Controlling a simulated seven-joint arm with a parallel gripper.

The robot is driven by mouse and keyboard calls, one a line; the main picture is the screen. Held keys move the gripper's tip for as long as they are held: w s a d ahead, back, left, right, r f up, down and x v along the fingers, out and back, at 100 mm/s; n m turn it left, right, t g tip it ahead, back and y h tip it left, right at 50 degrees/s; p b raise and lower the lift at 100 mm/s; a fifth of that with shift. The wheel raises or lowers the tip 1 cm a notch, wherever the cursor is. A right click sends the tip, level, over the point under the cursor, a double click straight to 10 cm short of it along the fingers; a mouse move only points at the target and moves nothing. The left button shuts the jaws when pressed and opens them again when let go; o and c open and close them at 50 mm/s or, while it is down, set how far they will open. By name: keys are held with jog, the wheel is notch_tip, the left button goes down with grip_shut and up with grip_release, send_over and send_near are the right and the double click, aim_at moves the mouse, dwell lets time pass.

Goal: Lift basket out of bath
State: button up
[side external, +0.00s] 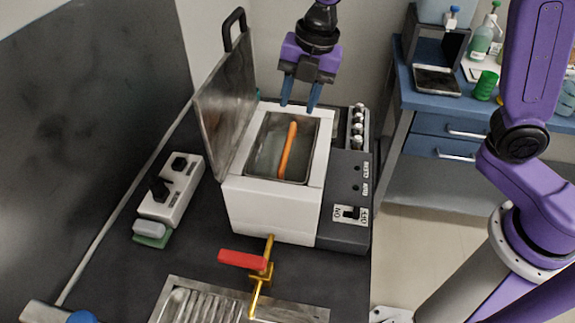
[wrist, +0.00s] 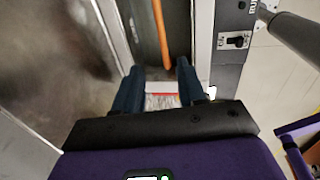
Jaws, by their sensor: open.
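The bath (side external: 265,210) is a white box with its metal lid (side external: 226,105) raised on the left in the side view. An orange handle bar (side external: 288,150) lies lengthwise across the bath opening; it also shows in the wrist view (wrist: 161,35). The basket's body below it cannot be clearly told apart inside the bath. My gripper (side external: 297,107) hangs above the far edge of the bath, blue fingers pointing down, open and empty. In the wrist view, the handle's near end shows just beyond and between my open fingertips (wrist: 160,68).
A dark control panel (side external: 345,200) adjoins the bath's right side. A brass tap with a red lever (side external: 242,259) and a slatted sink drainer (side external: 195,305) are in front. A switch box (side external: 172,188) stands left. A blue bench (side external: 435,115) stands back right.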

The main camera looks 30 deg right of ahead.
send_near(288, 146)
jog(key=f, duration=0.2)
jog(key=a+f, duration=0.1)
jog(key=f, duration=0.2)
jog(key=shift+w+a+f, duration=0.1)
jog(key=shift+w+a, duration=0.15)
jog(key=shift+w+f, duration=0.15)
jog(key=shift+f, duration=0.75)
jog(key=shift+w+f, duration=0.2)
jog(key=shift+f, duration=0.65)
jog(key=shift+w+f, duration=0.15)
jog(key=shift+f, duration=0.75)
grip_shut()
